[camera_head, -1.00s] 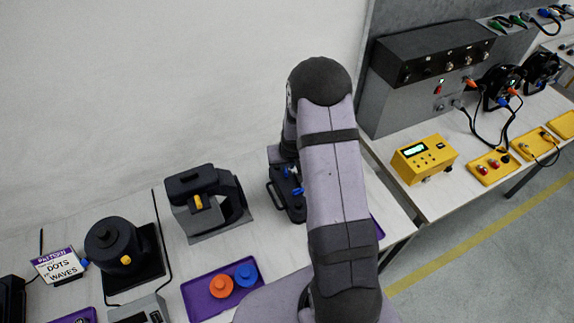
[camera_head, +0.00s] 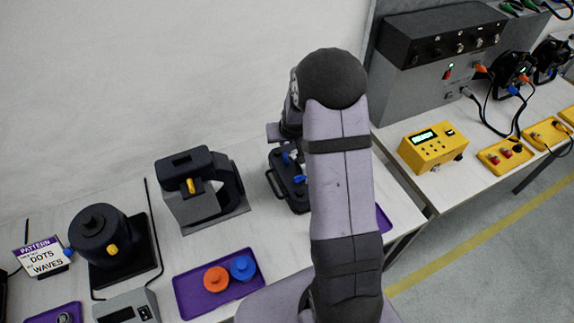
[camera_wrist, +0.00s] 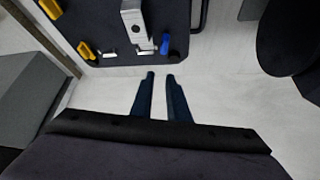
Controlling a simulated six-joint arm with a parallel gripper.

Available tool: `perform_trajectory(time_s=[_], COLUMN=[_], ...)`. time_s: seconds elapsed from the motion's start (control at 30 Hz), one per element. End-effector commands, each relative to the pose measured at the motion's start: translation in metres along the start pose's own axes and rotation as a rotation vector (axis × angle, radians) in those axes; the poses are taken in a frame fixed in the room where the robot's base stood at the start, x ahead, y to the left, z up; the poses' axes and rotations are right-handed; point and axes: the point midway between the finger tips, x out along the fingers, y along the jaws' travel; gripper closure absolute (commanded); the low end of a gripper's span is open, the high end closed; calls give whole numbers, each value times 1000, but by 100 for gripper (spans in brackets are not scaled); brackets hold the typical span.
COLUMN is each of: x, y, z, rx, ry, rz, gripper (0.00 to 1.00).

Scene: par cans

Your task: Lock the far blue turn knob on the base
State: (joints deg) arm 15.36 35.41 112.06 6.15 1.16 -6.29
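The dark base (camera_head: 277,189) lies on the bench just left of my arm in the head view, partly hidden by it. Two blue turn knobs show on it: the far one (camera_head: 286,157) and a nearer one (camera_head: 299,179). In the wrist view a dark plate (camera_wrist: 115,20) fills the upper middle, with one blue knob (camera_wrist: 165,43) near its lower right edge and a metal bracket beside it. I cannot tell which blue knob this is. My gripper (camera_wrist: 160,76) is open by a narrow gap and empty. Its fingertips appear just short of the plate's edge.
Yellow knobs (camera_wrist: 86,50) sit at the plate's left in the wrist view. A black stand (camera_head: 220,222) and a purple tray (camera_head: 190,300) with orange and blue pieces are left of the base. A yellow meter box (camera_head: 433,147) is on the right bench.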

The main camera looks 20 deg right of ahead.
Motion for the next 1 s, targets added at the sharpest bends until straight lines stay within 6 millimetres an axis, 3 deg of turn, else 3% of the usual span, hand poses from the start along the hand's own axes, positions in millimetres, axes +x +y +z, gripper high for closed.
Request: perform_trajectory(time_s=[0.03,0.07,0.27,0.33,0.43,0.6,1.0], x=[11,10,-16,-26,-26,-28,-16], y=[0,0,-1,-1,-1,-1,-1], z=[-4,-9,-23,-13,9,28,32], rx=[-3,-6,-31,-35,-36,-25,-18], ry=[41,59,80,16,-70,-146,-159], rz=[0,0,-5,-7,-8,-8,-8], gripper=[85,85,85,85,85,85,85])
